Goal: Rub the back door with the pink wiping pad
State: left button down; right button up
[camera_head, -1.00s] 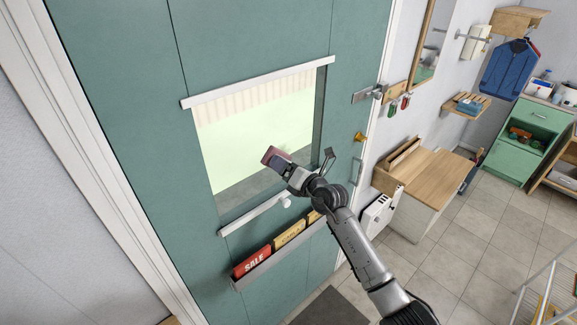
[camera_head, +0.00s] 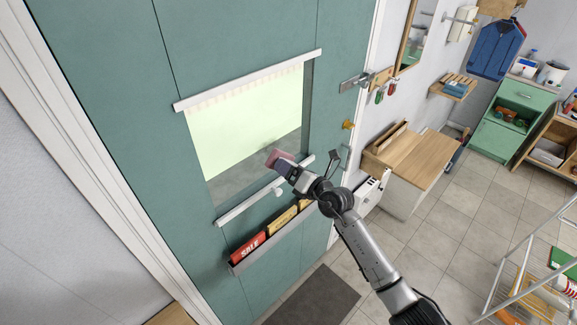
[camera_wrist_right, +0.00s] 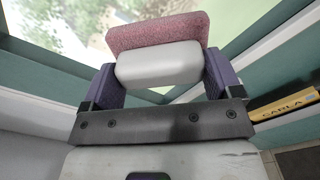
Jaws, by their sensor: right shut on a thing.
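The back door (camera_head: 120,75) is teal, with a window (camera_head: 245,125) framed by white rails. My right gripper (camera_head: 287,166) is shut on the pink wiping pad (camera_head: 278,158) in front of the window's lower right part. In the right wrist view, the pad (camera_wrist_right: 160,35) has a pink face and a light grey back block (camera_wrist_right: 158,66), which sits between the purple fingers. The pink face points toward the window; whether it touches the door or glass, I cannot tell. My left gripper is not in view.
A rack with several signs (camera_head: 262,238) hangs on the door below the window. A white knob (camera_head: 278,191) sits on the lower rail. A latch (camera_head: 354,82) and brass knob (camera_head: 348,125) are at the door's right edge. A wooden bench (camera_head: 412,158) stands to the right.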

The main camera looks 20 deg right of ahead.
jog(key=p+v, duration=0.2)
jog(key=v, duration=0.1)
dwell(0.6)
jog(key=shift+w, duration=0.2)
jog(key=shift+b+x, duration=0.95)
jog(key=shift+x, duration=2.1)
jog(key=shift+a, duration=0.15)
jog(key=shift+w, duration=0.1)
